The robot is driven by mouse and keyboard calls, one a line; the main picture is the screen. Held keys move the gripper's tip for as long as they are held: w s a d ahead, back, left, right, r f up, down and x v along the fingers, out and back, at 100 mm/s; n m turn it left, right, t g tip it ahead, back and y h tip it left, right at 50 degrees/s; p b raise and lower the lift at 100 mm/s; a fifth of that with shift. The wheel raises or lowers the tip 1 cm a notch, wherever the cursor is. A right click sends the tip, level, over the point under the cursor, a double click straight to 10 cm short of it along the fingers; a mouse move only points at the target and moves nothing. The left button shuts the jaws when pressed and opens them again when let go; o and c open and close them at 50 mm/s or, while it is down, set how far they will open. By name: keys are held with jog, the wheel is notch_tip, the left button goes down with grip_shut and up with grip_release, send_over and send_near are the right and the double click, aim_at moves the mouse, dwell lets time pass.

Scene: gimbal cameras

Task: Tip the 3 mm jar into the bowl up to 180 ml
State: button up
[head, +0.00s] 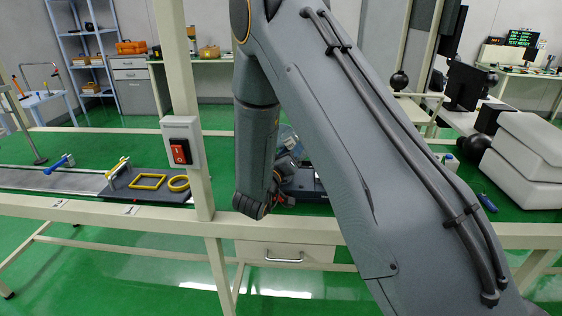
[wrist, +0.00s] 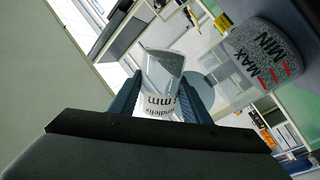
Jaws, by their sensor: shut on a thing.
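My gripper (wrist: 163,90) is shut on a clear jar (wrist: 163,68), with a finger on each side of it. The jar holds grey granules and bears a white label ending in "mm", upside down in the wrist view. The granules lie at a slant in the jar. A container (wrist: 266,55) marked MAX and MIN in the wrist view, apart from the jar, shows grey speckled content; I cannot tell whether it is the bowl.
A switch box with a red rocker (head: 180,151) is on the post left of my arm. A dark tray (head: 148,186) with yellow frames lies on the green bench at left. White cushioned blocks (head: 525,160) stand at right.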

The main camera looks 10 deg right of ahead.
aim_at(306, 157)
jog(key=shift+s+d+f+m, duration=0.15)
jog(key=shift+d+m, duration=0.15)
jog(key=shift+m, duration=0.2)
jog(key=shift+s+d+f+m, duration=0.15)
jog(key=shift+d+m, duration=0.1)
jog(key=shift+m, duration=0.25)
jog(key=shift+s+d+m+g, duration=0.3)
jog(key=shift+d+m+g, duration=0.15)
jog(key=shift+m, duration=0.55)
jog(key=shift+s+d+f+m+b, duration=0.15)
jog(key=shift+d+f+m+b, duration=0.2)
jog(key=shift+f+m, duration=0.45)
jog(key=shift+s+d+f+m+g, duration=0.15)
jog(key=shift+d+m, duration=0.1)
jog(key=shift+m, duration=0.3)
jog(key=shift+s+d+m+g, duration=0.15)
jog(key=shift+d+m, duration=0.1)
jog(key=shift+m, duration=0.3)
notch_tip(306, 157, up, 6)
jog(key=p, duration=0.4)
jog(key=s+a+f+n+t+y, duration=0.4)
jog(key=s+a+f+n+y, duration=0.1)
jog(key=s+a+f+y, duration=0.1)
jog(key=s+y, duration=0.1)
jog(key=s, duration=0.1)
jog(key=shift+s+a+f, duration=0.2)
jog(key=shift+s+a, duration=0.1)
jog(key=shift+a, duration=0.1)
